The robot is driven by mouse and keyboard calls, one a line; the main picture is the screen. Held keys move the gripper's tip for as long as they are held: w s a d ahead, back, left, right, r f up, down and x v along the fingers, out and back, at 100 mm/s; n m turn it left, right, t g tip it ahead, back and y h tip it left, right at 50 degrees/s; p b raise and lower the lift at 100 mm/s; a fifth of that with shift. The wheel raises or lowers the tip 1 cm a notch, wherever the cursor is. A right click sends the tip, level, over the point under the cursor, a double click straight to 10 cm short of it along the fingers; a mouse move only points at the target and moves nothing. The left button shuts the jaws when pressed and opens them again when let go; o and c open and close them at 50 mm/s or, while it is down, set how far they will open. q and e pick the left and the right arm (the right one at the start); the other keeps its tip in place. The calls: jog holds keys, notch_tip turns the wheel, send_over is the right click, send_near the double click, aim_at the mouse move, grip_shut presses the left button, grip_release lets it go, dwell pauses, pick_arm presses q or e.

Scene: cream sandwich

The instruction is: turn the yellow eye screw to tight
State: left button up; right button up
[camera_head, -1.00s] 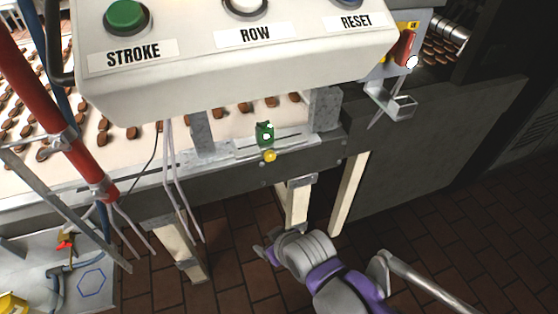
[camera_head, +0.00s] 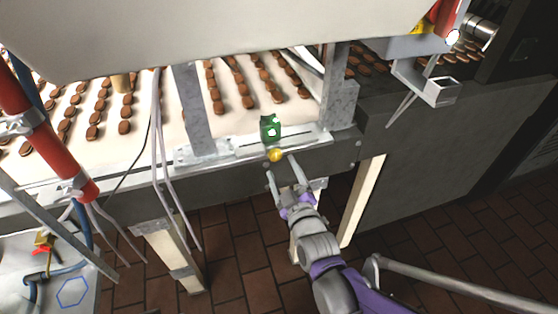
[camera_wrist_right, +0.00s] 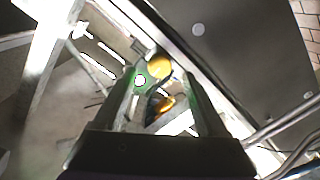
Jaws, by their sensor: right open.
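The yellow eye screw (camera_head: 275,155) sits on the front edge of the conveyor frame, just below a green block (camera_head: 270,128) on a slotted metal plate (camera_head: 240,150). In the right wrist view the yellow eye screw (camera_wrist_right: 160,67) shows beyond and between the fingertips, with the green block (camera_wrist_right: 141,82) beside it. My right gripper (camera_head: 281,167) is open, its two fingers pointing at the screw from just below and in front. It also shows in the right wrist view (camera_wrist_right: 162,85). I cannot tell whether a finger touches the screw. My left gripper is not in view.
A control box (camera_head: 220,35) overhangs the top of the view. A grey post (camera_head: 193,110) and another post (camera_head: 338,95) flank the plate. Brown cookies lie on the pale belt (camera_head: 165,100). A red pole (camera_head: 45,150) and cables hang at left.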

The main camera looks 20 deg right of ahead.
aim_at(277, 158)
jog(key=shift+w, duration=2.2)
jog(key=shift+c, duration=0.2)
grip_shut()
